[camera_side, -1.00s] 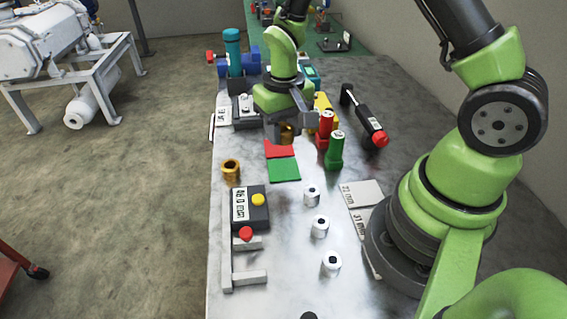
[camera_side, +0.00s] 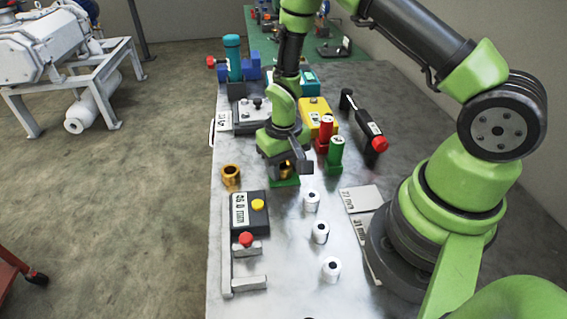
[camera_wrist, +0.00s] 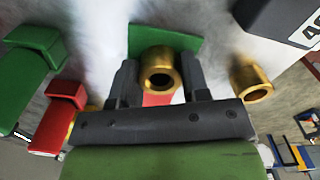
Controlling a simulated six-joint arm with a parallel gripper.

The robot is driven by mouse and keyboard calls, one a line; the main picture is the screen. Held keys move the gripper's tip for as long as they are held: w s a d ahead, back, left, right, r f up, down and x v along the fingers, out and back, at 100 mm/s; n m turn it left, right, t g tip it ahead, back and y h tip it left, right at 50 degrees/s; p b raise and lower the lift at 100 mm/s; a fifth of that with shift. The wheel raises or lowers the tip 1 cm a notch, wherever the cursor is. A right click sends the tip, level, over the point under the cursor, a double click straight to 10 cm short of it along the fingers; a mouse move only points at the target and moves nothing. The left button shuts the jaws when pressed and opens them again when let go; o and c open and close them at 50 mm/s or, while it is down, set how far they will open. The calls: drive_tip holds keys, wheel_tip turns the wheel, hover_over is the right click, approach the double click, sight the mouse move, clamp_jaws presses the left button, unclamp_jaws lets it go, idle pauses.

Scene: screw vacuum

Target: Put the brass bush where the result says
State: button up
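My gripper (camera_side: 286,166) is shut on a brass bush (camera_wrist: 160,70), which sits between its two fingers in the wrist view with its bore facing the camera. The bush is over the green pad (camera_side: 291,183), which also shows beyond the bush in the wrist view (camera_wrist: 172,39). I cannot tell whether the bush touches the pad. The red pad (camera_wrist: 158,99) shows partly under the bush; the arm hides it in the side view. A second brass bush (camera_side: 231,176) stands on the table left of the gripper. The dark gauge box (camera_side: 250,212) has a display reading about 46.0 mm.
Several white cylinders (camera_side: 320,232) stand in front. A grey fixture (camera_side: 228,270) lies by the gauge box. Labelled plates (camera_side: 361,198) lie near my base. A yellow box (camera_side: 318,117) stands behind.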

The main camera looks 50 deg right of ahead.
drive_tip(key=o, duration=0.3)
drive_tip(key=s+a+r+t, duration=0.1)
drive_tip(key=s+r+t, duration=0.1)
drive_tip(key=r, duration=1)
drive_tip(key=s+a+r+t, duration=0.1)
drive_tip(key=s+r, duration=0.2)
drive_tip(key=r, duration=1)
drive_tip(key=s+a+r+t+y, duration=0.1)
drive_tip(key=s+r+t, duration=0.1)
drive_tip(key=s, duration=0.3)
drive_tip(key=s+a+r+t+y, duration=0.1)
drive_tip(key=s+r+t, duration=0.1)
drive_tip(key=s, duration=0.3)
drive_tip(key=shift+a+r, duration=0.3)
drive_tip(key=shift+r, duration=0.55)
